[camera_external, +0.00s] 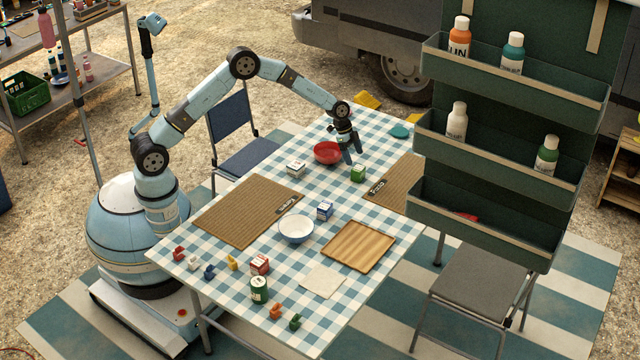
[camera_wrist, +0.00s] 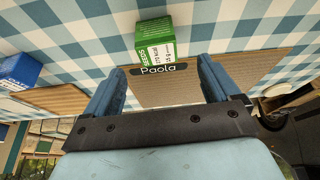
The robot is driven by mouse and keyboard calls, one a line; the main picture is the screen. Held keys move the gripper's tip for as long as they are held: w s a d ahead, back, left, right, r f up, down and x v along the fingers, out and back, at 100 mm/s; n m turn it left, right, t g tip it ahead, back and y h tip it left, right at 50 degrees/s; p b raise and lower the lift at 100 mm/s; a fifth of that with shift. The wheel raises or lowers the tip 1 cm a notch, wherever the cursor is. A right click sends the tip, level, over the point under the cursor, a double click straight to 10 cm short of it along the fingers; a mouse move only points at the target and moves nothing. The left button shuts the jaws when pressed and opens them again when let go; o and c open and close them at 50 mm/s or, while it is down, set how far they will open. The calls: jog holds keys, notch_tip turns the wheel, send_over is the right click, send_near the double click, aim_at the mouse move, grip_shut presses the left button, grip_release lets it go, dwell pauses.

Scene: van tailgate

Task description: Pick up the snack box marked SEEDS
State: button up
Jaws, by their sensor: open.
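The green and white snack box (camera_external: 358,173) stands on the checked tablecloth, to the left of the right-hand woven placemat. In the wrist view the same box (camera_wrist: 155,38) shows printing that reads as SEEDS on its side, and it lies beyond the fingertips, between their lines. My gripper (camera_external: 353,158) is above the table, just above and slightly left of this box. In the wrist view my gripper (camera_wrist: 162,70) has its two fingers wide apart with nothing held between them.
A red bowl (camera_external: 328,153) sits close left of my gripper. A white box (camera_external: 296,169), a blue box (camera_external: 325,211) and a red box (camera_external: 260,265) stand elsewhere on the table. The placemat labelled Paola (camera_wrist: 165,88) lies beside the green box. Green hanging shelves (camera_external: 500,145) rise at right.

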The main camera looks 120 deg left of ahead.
aim_at(359, 168)
jog(key=shift+x, duration=4.6)
jog(key=shift+d, duration=0.2)
jog(key=shift+c, duration=0.4)
jog(key=shift+r, duration=0.1)
jog(key=c, duration=1)
jog(key=shift+w+r, duration=0.1)
